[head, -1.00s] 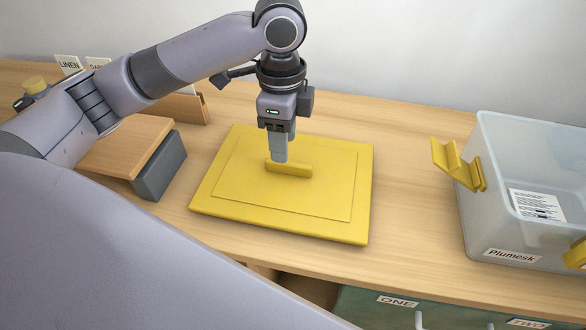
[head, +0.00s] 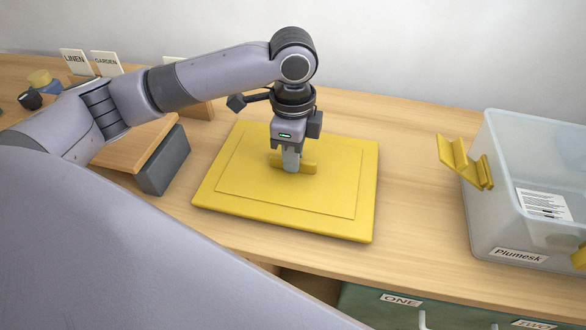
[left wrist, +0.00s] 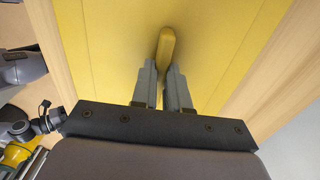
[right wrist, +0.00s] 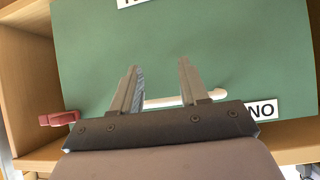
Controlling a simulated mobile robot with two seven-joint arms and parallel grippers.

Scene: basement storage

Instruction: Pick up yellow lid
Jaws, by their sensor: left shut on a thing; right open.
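The yellow lid (head: 235,196) lies flat on the wooden worktop, a wide panel with a raised bar handle (head: 308,168) in its middle. My left gripper (head: 291,168) points down over the lid and is shut on that handle. In the left wrist view the handle (left wrist: 166,48) runs between the two fingers (left wrist: 163,72), with the lid's face (left wrist: 110,50) behind it. My right gripper (right wrist: 158,80) is open and empty, in front of a green drawer front; it does not show in the head view.
A clear tub (head: 490,225) labelled Plumesk, with yellow latches (head: 466,163), stands to the right on the worktop. A wood-topped grey box (head: 163,160) sits left of the lid. Small cards (head: 106,63) stand at the back left. Green drawers (head: 400,312) are below the front edge.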

